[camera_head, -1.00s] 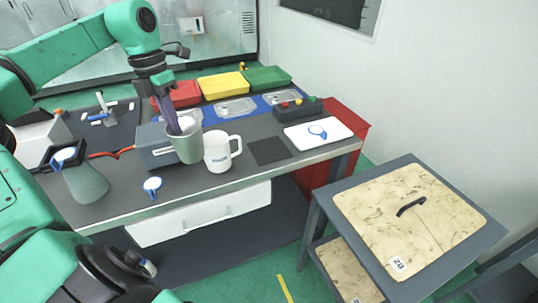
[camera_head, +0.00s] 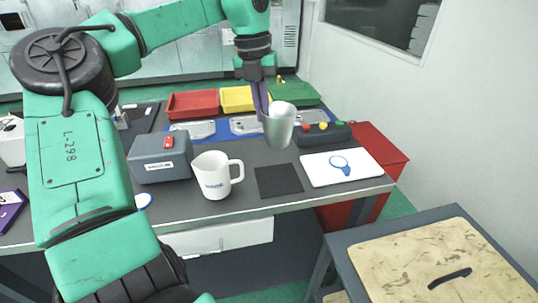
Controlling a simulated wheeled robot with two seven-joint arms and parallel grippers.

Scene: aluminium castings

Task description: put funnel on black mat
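My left gripper (camera_head: 264,112) has its slim fingers shut on the wall of a grey, tapered, cup-shaped piece (camera_head: 280,126), the only thing here I can take for the funnel. It is held in the air above the bench, wide mouth up, with no spout visible. The black mat (camera_head: 279,180) is a bare dark square near the bench's front edge, below the held piece in the picture and apart from it. My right gripper is not in view.
A white board (camera_head: 342,166) with a blue ring-shaped tool lies to the right. Red (camera_head: 193,104) and yellow (camera_head: 237,99) bins stand behind, near a control box (camera_head: 323,134).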

